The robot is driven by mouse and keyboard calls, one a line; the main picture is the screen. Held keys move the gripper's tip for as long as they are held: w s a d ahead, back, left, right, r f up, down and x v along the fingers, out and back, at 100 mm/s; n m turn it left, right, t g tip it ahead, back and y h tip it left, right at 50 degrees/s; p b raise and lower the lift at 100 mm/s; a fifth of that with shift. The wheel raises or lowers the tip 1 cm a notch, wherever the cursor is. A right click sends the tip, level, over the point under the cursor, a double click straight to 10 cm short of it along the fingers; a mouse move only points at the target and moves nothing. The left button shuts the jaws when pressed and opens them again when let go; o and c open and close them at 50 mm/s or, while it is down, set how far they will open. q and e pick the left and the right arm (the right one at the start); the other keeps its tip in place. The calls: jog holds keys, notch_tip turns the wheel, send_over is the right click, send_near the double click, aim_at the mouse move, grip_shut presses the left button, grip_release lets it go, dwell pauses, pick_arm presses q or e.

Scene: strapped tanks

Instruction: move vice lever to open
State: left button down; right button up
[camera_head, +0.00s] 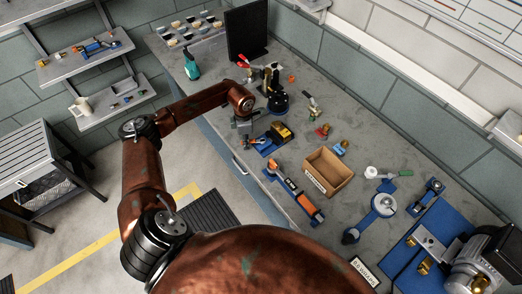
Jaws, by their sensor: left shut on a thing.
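A dark vice (278,102) with a round black base stands on the grey workbench, near its left edge. My left arm reaches in from the lower left. My left gripper (243,124) is at the bench's left edge, just left of and in front of the vice. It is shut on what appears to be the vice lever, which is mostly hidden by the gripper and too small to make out. The lever's exact angle cannot be told. My right gripper is not in view.
A black and yellow tool (281,132), an orange tool (305,203) and an open cardboard box (328,176) lie nearer on the bench. A teal bottle (191,66) and a dark upright panel (247,32) stand behind. A grinder (480,262) is at the lower right.

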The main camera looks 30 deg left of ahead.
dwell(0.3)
pick_arm(q)
jog(key=shift+w+a+f+m+b, duration=0.2)
jog(key=shift+w+m+b, duration=0.1)
jog(key=shift+m+b, duration=0.25)
jog(key=shift+w+a+m+b, duration=0.3)
jog(key=shift+w+m+b, duration=0.25)
jog(key=shift+m+b, duration=0.45)
jog(key=shift+r, duration=0.2)
jog(key=c, duration=1.8)
grip_release()
jog(key=shift+o, duration=0.2)
